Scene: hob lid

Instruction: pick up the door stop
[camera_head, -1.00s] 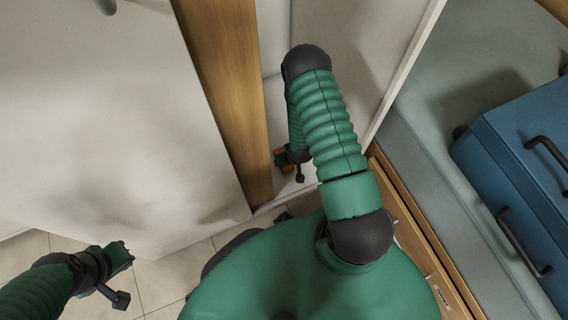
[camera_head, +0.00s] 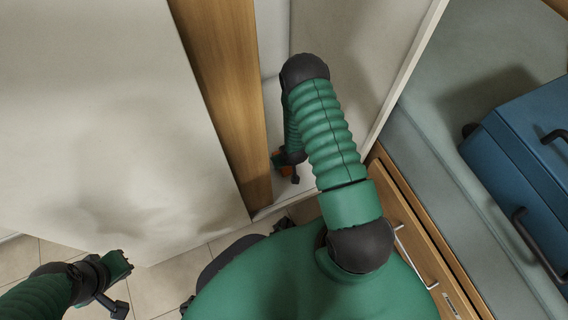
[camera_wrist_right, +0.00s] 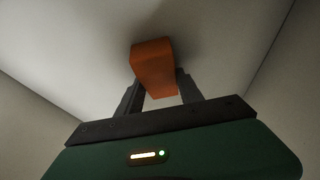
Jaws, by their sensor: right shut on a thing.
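The door stop (camera_wrist_right: 154,68) is an orange block in the right wrist view. It sits between the two dark fingers of my right gripper (camera_wrist_right: 157,85), which is shut on it. In the head view my right gripper (camera_head: 287,168) is small and low in the narrow white space beside the wooden edge, mostly hidden by my own arm. A bit of orange shows there. I cannot tell whether the door stop touches the white surface. My left gripper (camera_head: 120,268) is at the lower left over the floor, away from the door stop; its fingers are too unclear to read.
A wooden edge (camera_head: 228,100) and a large pale panel (camera_head: 100,120) stand left of my right arm. A white panel (camera_head: 400,75) stands right of it. A blue case (camera_head: 520,170) sits on the grey worktop (camera_head: 460,100), above wooden drawers (camera_head: 415,240).

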